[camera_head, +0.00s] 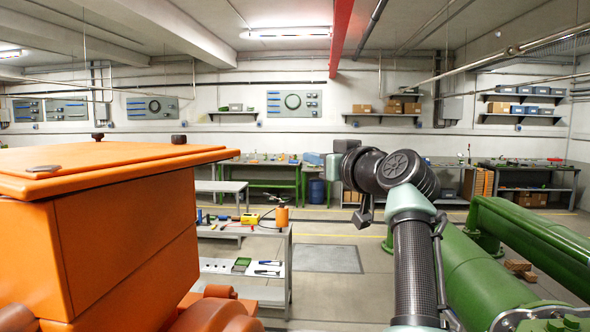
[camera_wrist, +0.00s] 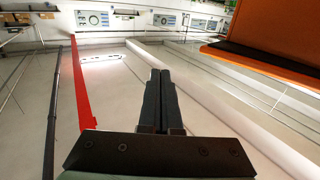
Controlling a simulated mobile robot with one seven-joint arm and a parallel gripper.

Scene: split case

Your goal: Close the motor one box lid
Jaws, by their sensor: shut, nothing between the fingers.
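The orange motor one box (camera_head: 125,245) fills the left of the head view. Its orange lid (camera_head: 110,158) lies roughly level across the top and overhangs to the right. I see no clear gap along the near edge; the left part is cut off, so I cannot tell if it is fully shut. An orange panel with a dark face (camera_wrist: 265,45) shows at the upper right of the wrist view; which part of the box it is, I cannot tell. My gripper (camera_wrist: 160,75) is shut and empty, apart from that panel. In the head view my arm is right of the box.
Large green cylinders (camera_head: 480,255) lie at the right. A low grey bench (camera_head: 250,262) with tools and an orange canister (camera_head: 282,215) stands beyond the box. Open floor (camera_head: 345,290) lies between them. A red beam (camera_head: 341,35) runs along the ceiling.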

